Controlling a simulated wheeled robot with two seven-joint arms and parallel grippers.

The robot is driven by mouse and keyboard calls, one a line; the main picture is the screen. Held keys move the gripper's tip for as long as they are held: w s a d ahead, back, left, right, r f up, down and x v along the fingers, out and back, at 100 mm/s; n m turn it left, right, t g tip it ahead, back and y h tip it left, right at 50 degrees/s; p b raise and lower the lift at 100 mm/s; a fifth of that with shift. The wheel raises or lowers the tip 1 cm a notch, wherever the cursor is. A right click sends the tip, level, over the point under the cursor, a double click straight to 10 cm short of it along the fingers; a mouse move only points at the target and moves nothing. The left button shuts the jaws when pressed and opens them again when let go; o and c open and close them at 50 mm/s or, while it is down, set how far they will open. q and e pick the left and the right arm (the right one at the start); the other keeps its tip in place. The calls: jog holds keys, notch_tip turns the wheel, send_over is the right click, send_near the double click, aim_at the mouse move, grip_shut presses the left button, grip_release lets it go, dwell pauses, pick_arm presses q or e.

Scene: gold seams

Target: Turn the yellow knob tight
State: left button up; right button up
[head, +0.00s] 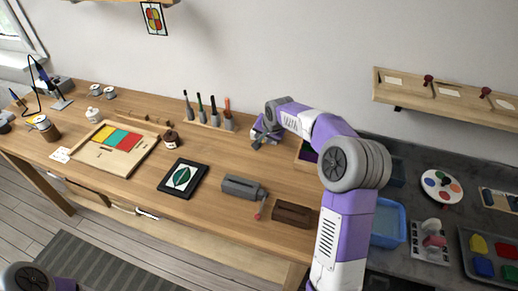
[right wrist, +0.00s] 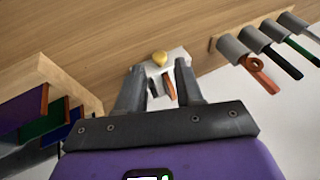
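The yellow knob (right wrist: 160,58) shows in the right wrist view as a small rounded piece on a pale block (right wrist: 176,56) on the wooden tabletop. My right gripper (right wrist: 159,66) is open, with one finger on each side of the knob in that view. I cannot tell whether the fingertips touch it. A dark piece and an orange piece show between the fingers, below the knob in the picture. In the head view my right gripper (head: 258,143) is low over the back of the table, and the knob is hidden there. My left gripper is out of view.
A rack with several upright tools (head: 212,122) stands left of my right gripper. A box with coloured panels (head: 307,155) is close on its right. A grey device with a red-tipped crank (head: 243,188), a dark leaf picture (head: 183,178) and a brown block (head: 294,214) lie nearer the front.

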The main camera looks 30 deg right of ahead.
jog(key=shift+m, duration=0.3)
jog(key=b+x, duration=0.1)
jog(key=x, duration=0.1)
jog(key=d+x, duration=0.1)
jog(key=x, duration=0.2)
jog(key=b+x, duration=0.1)
jog(key=x, duration=0.1)
jog(key=shift+w+d+b, duration=0.35)
jog(key=shift+w, duration=0.1)
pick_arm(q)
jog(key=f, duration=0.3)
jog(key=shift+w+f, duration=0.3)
